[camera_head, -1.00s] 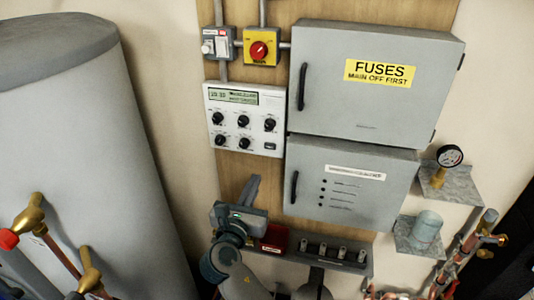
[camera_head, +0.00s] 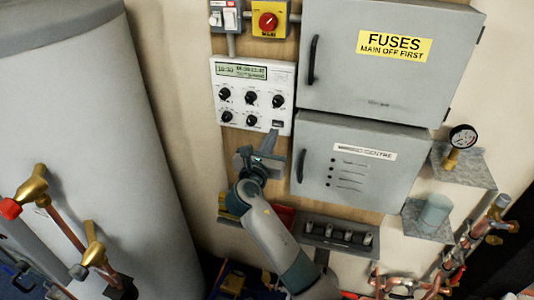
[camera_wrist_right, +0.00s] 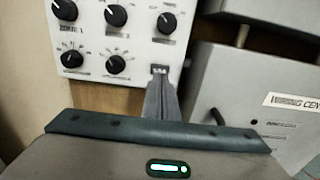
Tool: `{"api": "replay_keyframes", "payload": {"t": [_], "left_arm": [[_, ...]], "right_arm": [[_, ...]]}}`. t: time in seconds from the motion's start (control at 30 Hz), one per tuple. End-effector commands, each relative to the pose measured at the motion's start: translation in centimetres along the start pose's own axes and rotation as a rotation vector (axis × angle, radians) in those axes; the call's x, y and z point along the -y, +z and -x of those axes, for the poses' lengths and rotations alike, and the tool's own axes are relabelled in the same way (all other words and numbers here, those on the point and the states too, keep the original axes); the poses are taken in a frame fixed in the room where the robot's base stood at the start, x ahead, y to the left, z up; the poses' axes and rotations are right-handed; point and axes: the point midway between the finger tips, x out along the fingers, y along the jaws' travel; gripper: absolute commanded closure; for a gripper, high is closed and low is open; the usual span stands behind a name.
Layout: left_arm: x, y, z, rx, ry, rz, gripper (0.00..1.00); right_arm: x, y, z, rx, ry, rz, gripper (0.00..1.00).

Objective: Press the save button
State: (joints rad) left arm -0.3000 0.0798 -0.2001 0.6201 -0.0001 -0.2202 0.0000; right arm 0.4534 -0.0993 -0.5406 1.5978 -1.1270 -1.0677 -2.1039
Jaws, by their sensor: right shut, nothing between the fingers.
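The control panel (camera_head: 238,105) is a white box with a small green display, several black knobs and a small dark save button (camera_head: 278,124) at its lower right. My right gripper (camera_head: 272,134) is shut and empty, its fingertips pointing up just below that button. In the right wrist view the shut fingertips (camera_wrist_right: 161,82) reach the lower edge of the button (camera_wrist_right: 159,69). I cannot tell whether they touch it. My left gripper is not in view.
A grey fuse box (camera_head: 385,60) and a grey wiring centre box (camera_head: 358,165) stand close to the right of the panel. A yellow and red switch (camera_head: 268,20) is above. A grey rail with several small fittings (camera_head: 340,235) is below. A large grey cylinder (camera_head: 90,130) fills the left.

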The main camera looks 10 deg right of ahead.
Motion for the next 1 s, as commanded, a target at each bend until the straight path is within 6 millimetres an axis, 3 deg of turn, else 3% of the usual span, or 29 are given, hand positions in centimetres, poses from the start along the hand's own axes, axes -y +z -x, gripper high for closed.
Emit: {"api": "replay_keyframes", "payload": {"t": [0.1, 0.33, 0.77, 1.0], "left_arm": [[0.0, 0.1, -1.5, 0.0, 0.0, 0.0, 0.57], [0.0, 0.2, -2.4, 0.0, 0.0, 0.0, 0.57], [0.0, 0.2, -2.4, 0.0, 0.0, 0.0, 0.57], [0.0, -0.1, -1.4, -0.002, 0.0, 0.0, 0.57]], "right_arm": [[-0.1, -0.3, -1.4, 0.002, 0.001, 0.0, 1.0], [0.0, -0.1, -3.0, 0.0, 0.001, 0.0, 1.0], [-0.1, 0.0, -3.3, -0.001, 0.002, 0.001, 1.0], [0.0, 0.3, -4.9, 0.001, 0.0, 0.001, 1.0]]}}
